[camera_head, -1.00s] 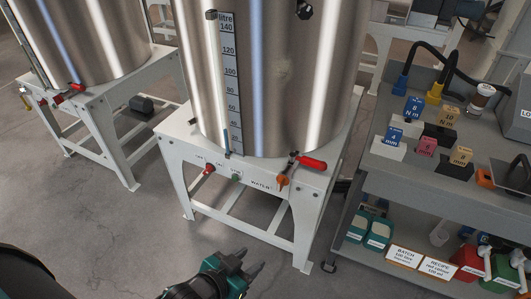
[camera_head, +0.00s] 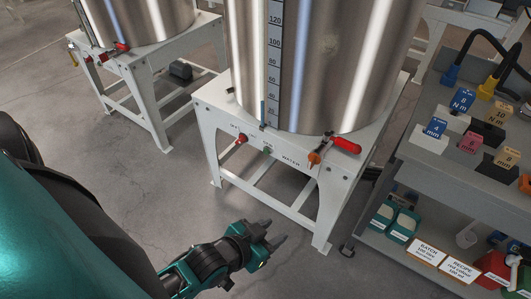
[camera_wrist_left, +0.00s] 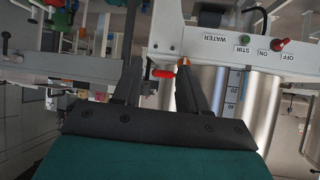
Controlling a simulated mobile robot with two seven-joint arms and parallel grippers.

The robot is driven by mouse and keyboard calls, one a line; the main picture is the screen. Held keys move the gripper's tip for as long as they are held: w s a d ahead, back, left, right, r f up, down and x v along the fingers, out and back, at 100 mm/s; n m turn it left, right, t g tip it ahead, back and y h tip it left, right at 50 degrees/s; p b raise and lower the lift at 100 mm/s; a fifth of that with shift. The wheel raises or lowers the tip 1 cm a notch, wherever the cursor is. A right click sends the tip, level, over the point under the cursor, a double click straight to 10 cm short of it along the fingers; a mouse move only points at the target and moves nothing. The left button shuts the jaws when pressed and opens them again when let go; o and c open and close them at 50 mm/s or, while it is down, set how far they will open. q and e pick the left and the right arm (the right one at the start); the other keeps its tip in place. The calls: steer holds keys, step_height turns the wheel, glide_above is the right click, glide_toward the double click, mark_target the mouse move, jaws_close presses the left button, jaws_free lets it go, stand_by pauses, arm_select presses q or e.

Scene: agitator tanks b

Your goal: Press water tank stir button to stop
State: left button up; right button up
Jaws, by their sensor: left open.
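The steel water tank (camera_head: 325,60) stands on a white stand with a front panel (camera_head: 225,122). The panel bears a red knob (camera_head: 241,138), a small green stir button (camera_head: 267,151) and a WATER label (camera_head: 291,161). In the left wrist view the panel appears upside down, with the green stir button (camera_wrist_left: 245,39) by the word STIR and the red knob (camera_wrist_left: 280,44) by ON and OFF. My left gripper (camera_head: 276,236) is open and empty, apart from the panel, lower in the picture than the button. Its fingers also show in the wrist view (camera_wrist_left: 158,68). My right gripper is out of view.
A red-handled valve (camera_head: 345,145) and an orange part (camera_head: 314,157) stick out near the stand's right corner. A grey cart (camera_head: 445,185) with labelled blocks stands at right. Another tank (camera_head: 140,22) stands at left. The floor before the stand is clear.

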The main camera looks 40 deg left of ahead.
arm_select(q)
jaws_close()
stand_by(0.5)
steer(key=shift+f, duration=0.1)
stand_by(1.1)
